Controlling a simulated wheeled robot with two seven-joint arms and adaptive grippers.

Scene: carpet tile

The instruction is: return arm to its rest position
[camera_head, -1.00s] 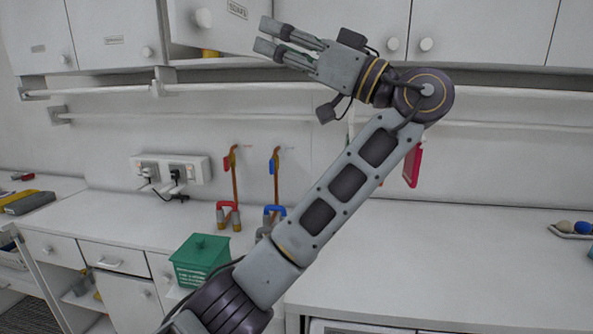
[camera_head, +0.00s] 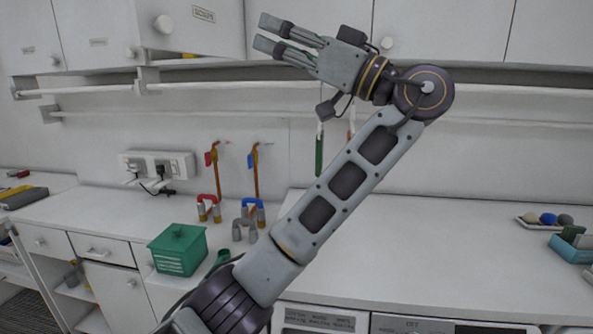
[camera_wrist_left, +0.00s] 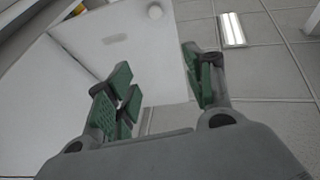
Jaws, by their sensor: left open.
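My left arm (camera_head: 347,180) rises from the bottom of the head view and bends at a round joint near the wall cabinets. My left gripper (camera_head: 262,32) points left in front of the cabinet doors, open and empty. In the left wrist view its green-padded fingers (camera_wrist_left: 160,88) stand apart with nothing between them. A white cabinet door and the ceiling show beyond them. My right gripper is not in view.
One wall cabinet door (camera_head: 190,28) stands ajar behind the gripper. A green lidded box (camera_head: 176,252) sits at the counter's left corner. Red and blue handled tools (camera_head: 212,180) stand by the wall. A tray (camera_head: 545,222) lies far right. The right counter (camera_head: 450,240) is mostly clear.

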